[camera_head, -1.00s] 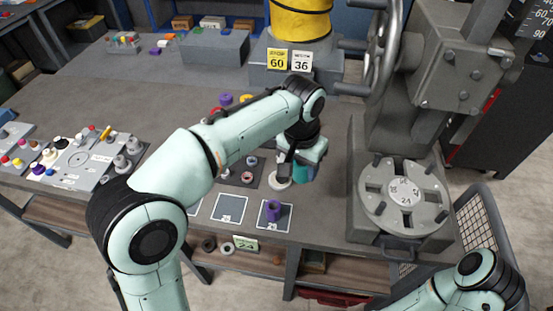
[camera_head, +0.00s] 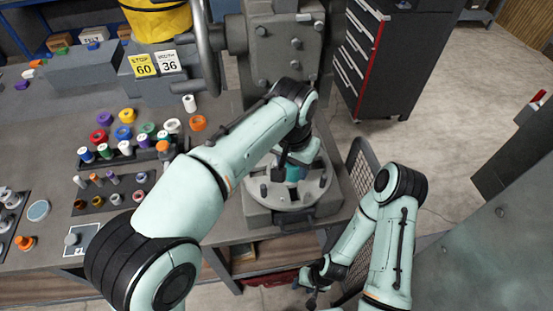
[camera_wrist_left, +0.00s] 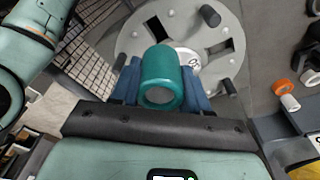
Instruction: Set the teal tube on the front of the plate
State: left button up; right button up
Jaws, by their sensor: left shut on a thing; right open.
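My left gripper (camera_head: 293,170) is shut on the teal tube (camera_head: 295,174) and holds it over the round grey plate (camera_head: 317,189). In the left wrist view the teal tube (camera_wrist_left: 162,80) sits between the blue fingers, with the plate (camera_wrist_left: 222,30) behind it. The plate has dark slots and short dark pegs around its rim. I cannot tell whether the tube touches the plate. My right gripper (camera_head: 312,277) is open and empty, low in the head view, to the front of the bench.
The press column (camera_head: 290,50) rises behind the plate. Several coloured rolls and tubes (camera_head: 125,132) stand on the bench to the left. A mesh-backed chair (camera_head: 362,170) is right of the plate. An orange ring (camera_head: 198,123) and a white roll (camera_head: 190,103) lie near the press.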

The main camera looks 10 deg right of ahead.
aim_at(295, 180)
pick_arm(q)
jog(key=shift+s+d+f, duration=0.1)
jog(key=shift+d+f, duration=0.05)
jog(key=shift+d, duration=0.15)
jog(key=shift+a+f, duration=0.1)
jog(key=shift+f, duration=0.6)
notch_tip(295, 180, down, 3)
jog(key=shift+r+b, duration=0.1)
jog(key=shift+b, duration=0.25)
jog(key=shift+f, duration=0.3)
jog(key=shift+s+f+b, duration=0.15)
jog(key=shift+f+b, duration=0.1)
jog(key=shift+b, duration=0.05)
pick_arm(e)
jog(key=shift+s+f, duration=0.85)
jog(key=shift+s, duration=0.3)
pick_arm(q)
jog(key=shift+w, duration=0.25)
pick_arm(e)
jog(key=shift+w+d, duration=0.1)
jog(key=shift+w, duration=0.1)
pick_arm(q)
jog(key=shift+s, duration=0.2)
pick_arm(e)
jog(key=shift+r, duration=0.1)
pick_arm(q)
jog(key=shift+f+b, duration=0.3)
jog(key=shift+f, duration=0.65)
pick_arm(e)
jog(key=shift+s+f, duration=0.5)
